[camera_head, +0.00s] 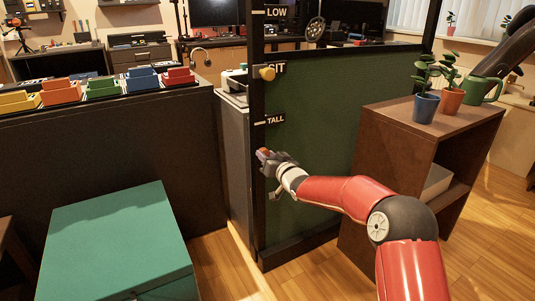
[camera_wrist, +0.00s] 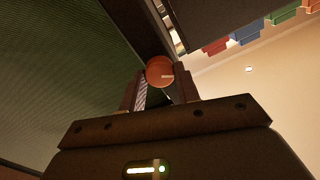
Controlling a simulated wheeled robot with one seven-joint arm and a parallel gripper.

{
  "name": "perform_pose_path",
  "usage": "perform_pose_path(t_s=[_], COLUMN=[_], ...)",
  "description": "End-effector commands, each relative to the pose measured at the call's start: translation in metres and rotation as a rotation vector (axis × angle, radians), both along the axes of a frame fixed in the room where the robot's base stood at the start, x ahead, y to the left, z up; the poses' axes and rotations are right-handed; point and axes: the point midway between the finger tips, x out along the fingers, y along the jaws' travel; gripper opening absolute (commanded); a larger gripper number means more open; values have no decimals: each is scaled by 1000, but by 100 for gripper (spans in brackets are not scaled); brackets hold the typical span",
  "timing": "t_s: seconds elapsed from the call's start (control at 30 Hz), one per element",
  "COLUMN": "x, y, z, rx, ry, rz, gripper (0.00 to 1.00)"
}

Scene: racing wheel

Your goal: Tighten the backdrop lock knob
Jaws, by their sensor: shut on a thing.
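A round orange knob (camera_head: 263,152) sits low on the dark post of the green backdrop (camera_head: 318,120), below the TALL label. It shows as an orange disc with a small pale mark in the wrist view (camera_wrist: 160,71). My gripper (camera_head: 268,159) is at this knob, and in the wrist view its two fingers (camera_wrist: 160,88) stand on either side of it, shut on it. The fingers hide part of the knob.
A brown shelf (camera_head: 388,150) with potted plants (camera_head: 426,105) and a green watering can (camera_head: 484,90) stands to the right of my arm. A teal box (camera_head: 118,240) is at lower left. Coloured bins (camera_head: 102,89) line the counter at left.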

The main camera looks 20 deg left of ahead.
Motion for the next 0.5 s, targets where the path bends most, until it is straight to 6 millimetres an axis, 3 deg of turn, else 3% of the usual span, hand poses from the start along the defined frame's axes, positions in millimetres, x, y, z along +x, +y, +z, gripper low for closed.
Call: perform_pose_path(t_s=[0.5], x=[3], y=[-3], z=[0], rx=[322], ry=[374], rz=[-5], gripper=[9])
